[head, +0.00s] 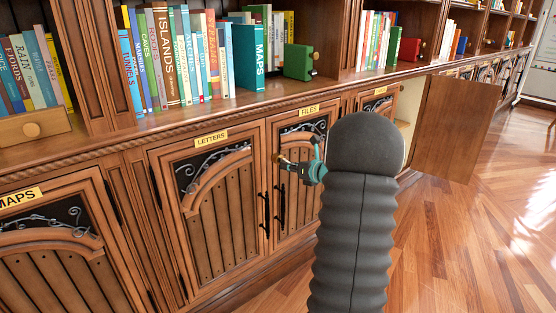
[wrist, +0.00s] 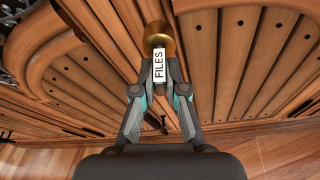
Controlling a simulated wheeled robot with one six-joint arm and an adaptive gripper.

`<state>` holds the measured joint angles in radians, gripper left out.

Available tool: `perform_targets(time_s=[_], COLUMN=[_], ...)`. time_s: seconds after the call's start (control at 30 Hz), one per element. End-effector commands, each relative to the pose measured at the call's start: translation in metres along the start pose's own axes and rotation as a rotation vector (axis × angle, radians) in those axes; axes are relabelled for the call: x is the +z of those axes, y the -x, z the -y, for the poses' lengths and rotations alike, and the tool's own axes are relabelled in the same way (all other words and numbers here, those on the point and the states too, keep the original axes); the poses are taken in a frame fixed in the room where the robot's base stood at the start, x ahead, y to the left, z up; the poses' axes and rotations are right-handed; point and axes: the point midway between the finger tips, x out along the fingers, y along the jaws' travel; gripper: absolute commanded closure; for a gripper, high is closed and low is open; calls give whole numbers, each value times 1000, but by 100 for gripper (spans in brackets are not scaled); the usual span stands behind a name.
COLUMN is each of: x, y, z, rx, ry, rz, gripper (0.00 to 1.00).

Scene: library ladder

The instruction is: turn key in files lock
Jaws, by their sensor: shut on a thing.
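The files cabinet door (head: 294,215) is closed, under a yellow FILES label (head: 309,111). My gripper (head: 294,165) is in front of the upper part of this door. In the wrist view my gripper (wrist: 159,75) is shut on the key with a white FILES tag (wrist: 159,65). A round brass lock (wrist: 157,38) lies just beyond the tag, and brass (head: 281,158) also shows at the fingertips in the head view. The key's shaft is hidden, so I cannot tell how deep it sits or how far it is turned.
The closed letters door (head: 207,220) is left of the files door, with dark handles (head: 266,213) between them. A cabinet door (head: 455,130) stands open to the right, behind my arm. Books (head: 165,60) line the shelf above. The wooden floor (head: 450,240) at right is clear.

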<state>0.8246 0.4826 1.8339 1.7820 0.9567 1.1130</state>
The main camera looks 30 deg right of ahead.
Motion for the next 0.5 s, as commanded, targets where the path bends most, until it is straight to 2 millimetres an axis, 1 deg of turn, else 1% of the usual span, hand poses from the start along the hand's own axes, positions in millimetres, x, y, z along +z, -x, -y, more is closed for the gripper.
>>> perform_targets(time_s=[0.5], x=[2], y=[0], z=[-1], rx=[23], ry=[-73], rz=[0], gripper=[100])
